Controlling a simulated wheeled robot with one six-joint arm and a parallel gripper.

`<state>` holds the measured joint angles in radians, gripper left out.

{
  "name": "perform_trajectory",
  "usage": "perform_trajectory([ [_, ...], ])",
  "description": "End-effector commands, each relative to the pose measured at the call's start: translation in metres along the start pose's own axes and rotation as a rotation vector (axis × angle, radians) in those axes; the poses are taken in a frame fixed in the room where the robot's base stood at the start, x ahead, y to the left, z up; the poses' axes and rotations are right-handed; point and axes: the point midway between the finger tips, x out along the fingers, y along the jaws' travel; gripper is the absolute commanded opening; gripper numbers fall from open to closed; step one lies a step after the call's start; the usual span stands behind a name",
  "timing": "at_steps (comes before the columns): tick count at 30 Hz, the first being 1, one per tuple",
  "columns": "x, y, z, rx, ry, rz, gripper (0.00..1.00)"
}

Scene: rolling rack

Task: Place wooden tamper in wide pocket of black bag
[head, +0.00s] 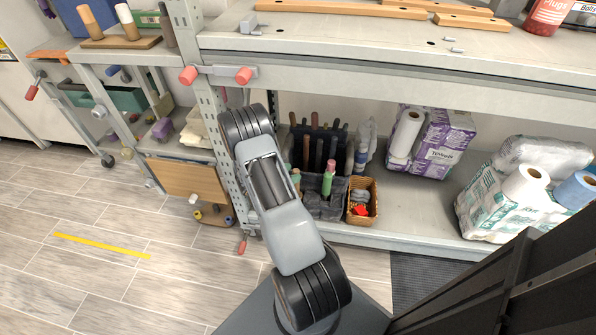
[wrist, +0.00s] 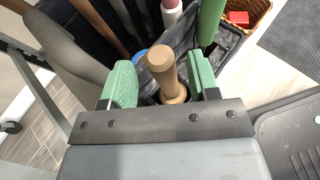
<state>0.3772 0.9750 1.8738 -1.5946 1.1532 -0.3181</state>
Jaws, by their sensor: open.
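The wooden tamper (wrist: 165,75) is a light tan piece with a rounded knob. In the wrist view it stands between the two green fingers of my gripper (wrist: 163,80). The fingers are open, with a gap showing on each side of it. Its lower end drops into the dark bag area and is hidden, so I cannot tell which pocket it is in. The black bag (head: 313,207) sits on the lower shelf in the head view, with several handles standing in it; it also shows in the wrist view (wrist: 232,45). My arm mostly hides my gripper in the head view.
A wicker basket (head: 373,190) with a red item stands just right of the bag. Purple-wrapped paper rolls (head: 440,140) and white packs (head: 480,205) are farther right. The rack's upper shelf (head: 400,60) overhangs the bag. A rack post stands left of my arm.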

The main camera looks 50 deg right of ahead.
Motion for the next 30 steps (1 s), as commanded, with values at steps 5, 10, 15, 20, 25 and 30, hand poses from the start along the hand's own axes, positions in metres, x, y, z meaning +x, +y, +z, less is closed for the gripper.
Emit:
perform_trajectory([
  [5, -0.036, 0.001, 0.002, 0.0, -0.001, 0.003, 0.56],
  [10, -0.059, 0.0, 0.001, -0.001, 0.0, 0.002, 0.56],
  [15, -0.072, 0.0, 0.001, 0.0, -0.001, 0.0, 0.56],
  [20, -0.082, -0.001, 0.007, 0.031, 0.013, -0.01, 0.56],
  [25, -0.118, -0.013, 0.044, 0.224, 0.112, -0.08, 0.56],
  [30, -0.18, -0.047, 0.087, 0.548, 0.324, -0.203, 0.56],
])
